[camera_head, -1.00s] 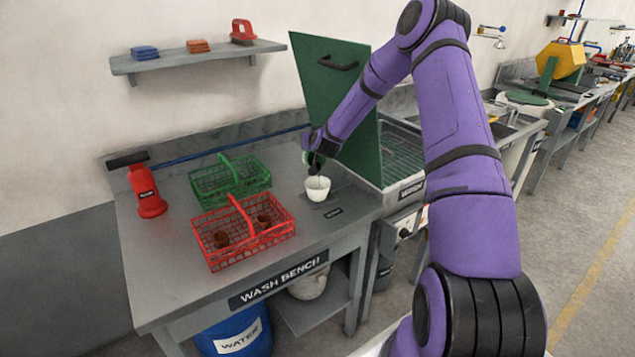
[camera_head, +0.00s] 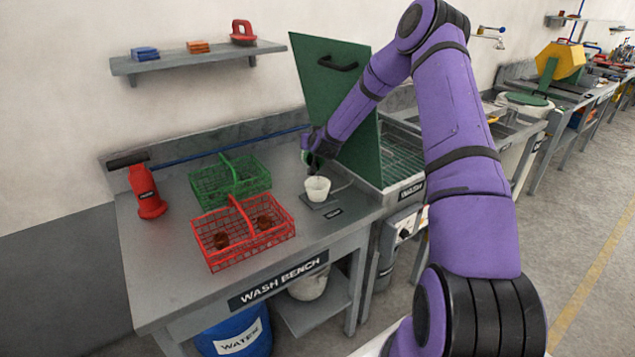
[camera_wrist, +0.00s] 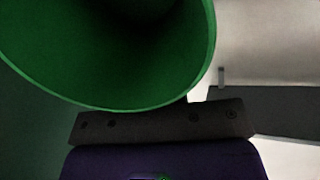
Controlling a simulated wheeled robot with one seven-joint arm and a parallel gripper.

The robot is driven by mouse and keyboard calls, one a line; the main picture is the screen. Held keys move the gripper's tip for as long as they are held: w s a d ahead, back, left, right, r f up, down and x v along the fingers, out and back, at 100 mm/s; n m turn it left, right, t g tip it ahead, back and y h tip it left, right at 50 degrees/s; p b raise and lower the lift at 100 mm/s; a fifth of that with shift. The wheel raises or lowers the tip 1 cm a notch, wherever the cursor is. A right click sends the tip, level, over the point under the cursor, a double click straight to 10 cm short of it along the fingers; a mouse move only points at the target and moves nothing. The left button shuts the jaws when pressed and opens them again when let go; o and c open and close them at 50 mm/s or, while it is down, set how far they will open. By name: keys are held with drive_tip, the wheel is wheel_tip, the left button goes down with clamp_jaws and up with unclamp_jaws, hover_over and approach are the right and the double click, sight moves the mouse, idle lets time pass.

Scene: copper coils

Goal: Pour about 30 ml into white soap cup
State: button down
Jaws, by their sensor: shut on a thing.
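The white soap cup (camera_head: 317,190) stands upright on a dark flat pad (camera_head: 335,201) near the right end of the wash bench. My gripper (camera_head: 313,162) is just above and behind the cup, apart from its body as far as I can see. It is shut on a green container, mostly hidden in the head view. In the wrist view the green container (camera_wrist: 120,70) shows a wide round open mouth with a dark inside. Its contents cannot be made out, and no stream is visible. The cup's fill level is too small to tell.
A red wire basket (camera_head: 262,252) with brown pieces and a green basket (camera_head: 205,190) stand left of the cup. A raised green lid (camera_head: 325,85) stands behind my gripper.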

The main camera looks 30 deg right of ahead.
drive_tip(key=shift+w+f+g+y, duration=0.3)
drive_tip(key=shift+w+f+g, duration=0.05)
drive_tip(key=shift+w+g, duration=0.35)
drive_tip(key=shift+w+r+g, duration=0.25)
drive_tip(key=shift+w+g, duration=0.15)
drive_tip(key=shift+g, duration=0.3)
drive_tip(key=shift+w+f+g+y, duration=0.1)
drive_tip(key=shift+g+y, duration=0.3)
drive_tip(key=shift+g, duration=0.1)
drive_tip(key=shift+w+a+g, duration=0.15)
drive_tip(key=shift+g, duration=0.25)
drive_tip(key=shift+w+g, duration=0.1)
drive_tip(key=shift+g, duration=0.2)
drive_tip(key=shift+w+g+y, duration=0.1)
drive_tip(key=shift+g+y, duration=0.2)
drive_tip(key=shift+g, duration=0.2)
